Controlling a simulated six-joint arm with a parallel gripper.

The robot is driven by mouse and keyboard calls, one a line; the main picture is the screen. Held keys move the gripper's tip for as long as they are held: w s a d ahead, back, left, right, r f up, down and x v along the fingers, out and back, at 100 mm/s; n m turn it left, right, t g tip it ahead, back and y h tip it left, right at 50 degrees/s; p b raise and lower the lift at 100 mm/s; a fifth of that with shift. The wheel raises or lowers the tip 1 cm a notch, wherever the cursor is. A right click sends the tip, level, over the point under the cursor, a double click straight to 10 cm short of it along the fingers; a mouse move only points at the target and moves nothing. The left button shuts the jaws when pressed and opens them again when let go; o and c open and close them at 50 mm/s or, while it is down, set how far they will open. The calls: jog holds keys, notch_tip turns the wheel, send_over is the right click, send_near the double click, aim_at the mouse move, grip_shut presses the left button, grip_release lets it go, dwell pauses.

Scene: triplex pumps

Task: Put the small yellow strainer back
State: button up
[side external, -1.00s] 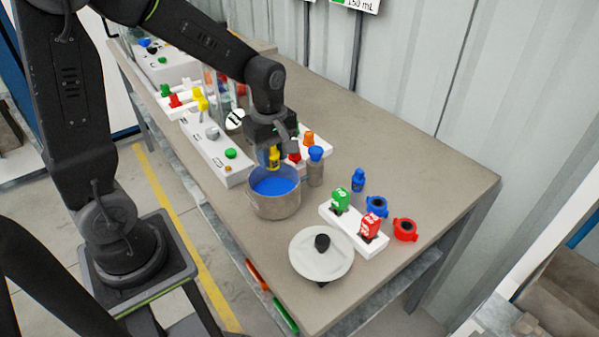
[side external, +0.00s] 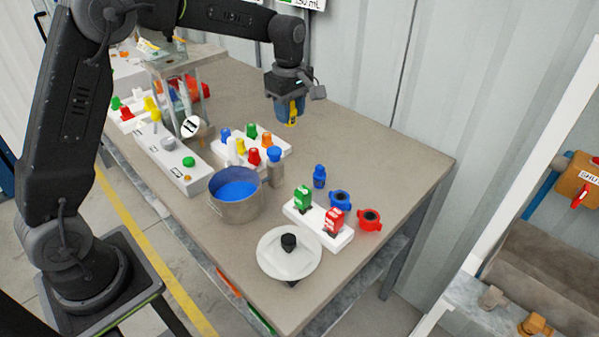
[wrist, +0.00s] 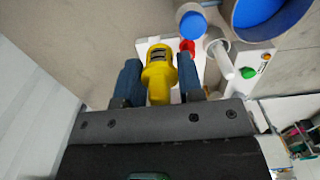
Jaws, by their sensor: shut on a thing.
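My gripper (side external: 290,119) is shut on a yellow strainer (side external: 291,112), held above the bench at the back, beyond the white rack. In the wrist view the yellow strainer (wrist: 158,68) sits between the two blue fingers of my gripper (wrist: 158,80). The white rack (side external: 262,167) holds several coloured pieces, among them another yellow piece (side external: 241,147). In the wrist view the rack is partly hidden behind the strainer and fingers, so I cannot tell which of its seats are empty.
A metal pot (side external: 236,207) of blue liquid and a blue-capped grey cylinder (side external: 276,172) stand in front of the rack. A round lid (side external: 270,262), a white holder (side external: 303,222) with green and red pieces, and a red ring (side external: 369,221) lie nearer. The bench (side external: 390,150) is clear at right.

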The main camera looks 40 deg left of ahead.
jog(key=w, duration=0.3)
send_over(300, 172)
notch_tip(300, 172, down, 11)
jog(key=shift+f, duration=2.45)
jog(key=o, duration=0.9)
jog(key=shift+f, duration=0.15)
